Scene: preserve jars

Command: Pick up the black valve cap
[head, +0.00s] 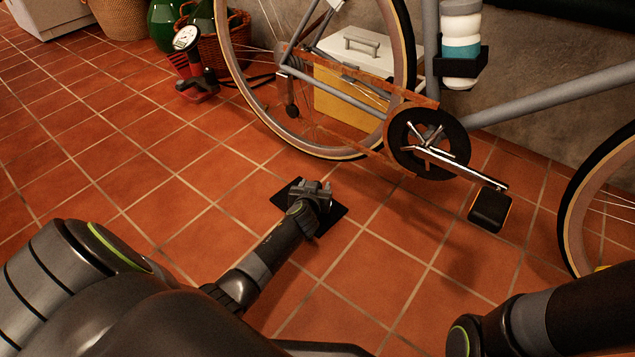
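I cannot make out the black valve cap; it is too small to see or hidden by my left gripper. My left gripper (311,187) is over a small flat black mat (334,214) on the tiled floor and covers its middle. The frame does not show whether its fingers are apart or closed, or whether anything is between them. My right arm comes in at the lower right, and its gripper is out of view.
A bicycle stands behind the mat, its rear wheel (364,151), chainring (399,130) and pedal (490,208) close by. A floor pump (196,81) stands at the back left. A yellow and white box (345,102) is behind the wheel. The left floor is clear.

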